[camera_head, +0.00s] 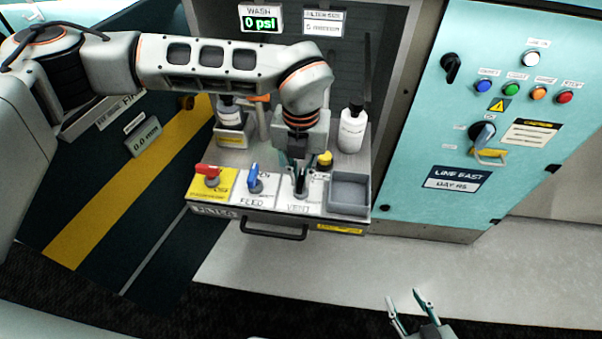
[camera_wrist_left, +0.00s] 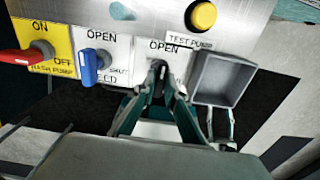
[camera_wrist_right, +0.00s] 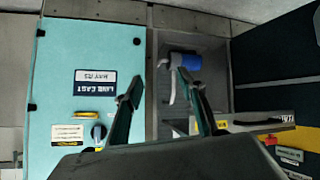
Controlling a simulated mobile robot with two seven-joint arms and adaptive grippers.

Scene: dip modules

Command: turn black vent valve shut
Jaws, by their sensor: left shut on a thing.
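The black vent valve handle (camera_wrist_left: 157,77) sits on the white VENT plate (camera_head: 309,207), at the right end of the row of three valves. In the left wrist view the word OPEN is printed above it. My left gripper (camera_head: 299,184) reaches down from above and is shut on the handle. The fingers (camera_wrist_left: 162,84) hide most of the handle, so its exact angle is hard to tell. My right gripper (camera_head: 408,298) is open and empty, low at the right in the head view and well away from the panel; its spread fingers (camera_wrist_right: 157,85) show in the right wrist view.
A red valve (camera_head: 208,172) and a blue FEED valve (camera_head: 254,179) stand left of the vent valve. A grey bin (camera_head: 349,192), a yellow button (camera_head: 324,159) and a white bottle (camera_head: 352,130) are close by. A teal cabinet (camera_head: 475,120) stands at right.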

